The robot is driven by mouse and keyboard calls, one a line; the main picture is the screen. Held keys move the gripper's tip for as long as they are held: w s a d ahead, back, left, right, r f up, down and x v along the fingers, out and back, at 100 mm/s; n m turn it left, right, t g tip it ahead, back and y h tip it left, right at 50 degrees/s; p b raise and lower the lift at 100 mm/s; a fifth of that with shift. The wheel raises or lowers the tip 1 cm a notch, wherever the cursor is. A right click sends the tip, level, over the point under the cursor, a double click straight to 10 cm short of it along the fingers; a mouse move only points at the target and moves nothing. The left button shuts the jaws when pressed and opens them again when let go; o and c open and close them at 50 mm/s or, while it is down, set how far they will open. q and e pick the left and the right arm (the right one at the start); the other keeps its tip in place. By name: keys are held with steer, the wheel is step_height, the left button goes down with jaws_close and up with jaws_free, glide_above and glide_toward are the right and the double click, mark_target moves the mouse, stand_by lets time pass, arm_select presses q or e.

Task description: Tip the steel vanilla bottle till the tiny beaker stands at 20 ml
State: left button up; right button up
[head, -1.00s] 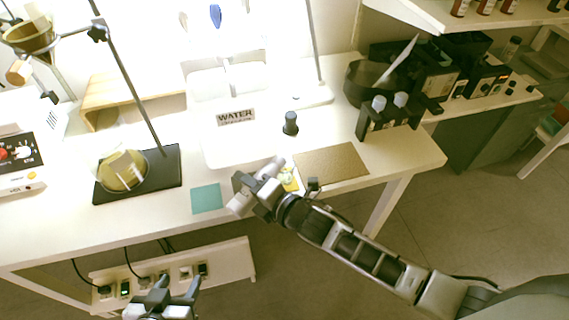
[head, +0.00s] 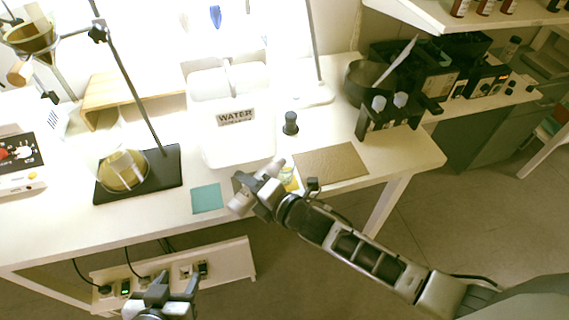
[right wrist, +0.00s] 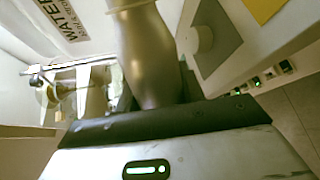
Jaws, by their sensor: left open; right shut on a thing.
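The steel vanilla bottle shows large in the right wrist view (right wrist: 150,55), with its neck towards the top edge. My right gripper (head: 258,188) is shut on it, above the front edge of the table. In the head view the bottle looks tilted and is partly covered by the gripper. A small yellow and white thing (head: 289,178) shows just right of the gripper, partly hidden. In the right wrist view a pale round thing (right wrist: 200,38) lies over a grey-green square. My left gripper (head: 176,284) is open and empty, low in front of the table.
A green mat (head: 207,198) lies left of the right gripper and a brown mat (head: 331,163) right of it. Behind are a white WATER tub (head: 238,150) and a dark stopper (head: 290,124). A stand with a flask (head: 123,171) is at left.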

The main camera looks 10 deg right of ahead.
steer(key=shift+r, duration=0.1)
stand_by(0.4)
steer(key=shift+a+n+b, duration=0.1)
steer(key=shift+n+b, duration=0.3)
steer(key=shift+n, duration=0.4)
steer(key=shift+n+t+h, duration=0.3)
